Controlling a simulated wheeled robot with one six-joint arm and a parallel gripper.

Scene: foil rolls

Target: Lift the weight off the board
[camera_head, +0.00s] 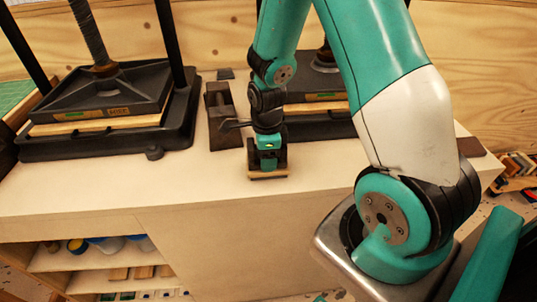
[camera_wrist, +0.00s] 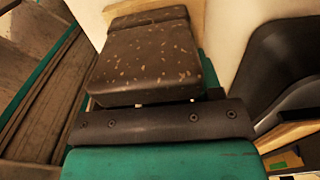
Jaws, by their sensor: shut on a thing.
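My gripper (camera_head: 267,162) points down over the front part of the pale bench top, in the middle of the head view. The weight appears to be the dark brown, chipped block (camera_wrist: 150,60) in the wrist view, held close in front of my gripper. My gripper is shut on it. The board is a light wooden piece (camera_head: 268,177) just under my gripper near the bench's front edge; pale wood also shows beyond the block in the wrist view (camera_wrist: 196,14). My gripper hides most of the weight in the head view. I cannot tell whether weight and board touch.
A black screw press (camera_head: 100,105) stands on the left of the bench (camera_head: 90,185), another (camera_head: 315,115) behind my arm. A dark metal piece (camera_head: 221,118) lies just left of my gripper. The front edge is close. Open shelves (camera_head: 100,262) sit below.

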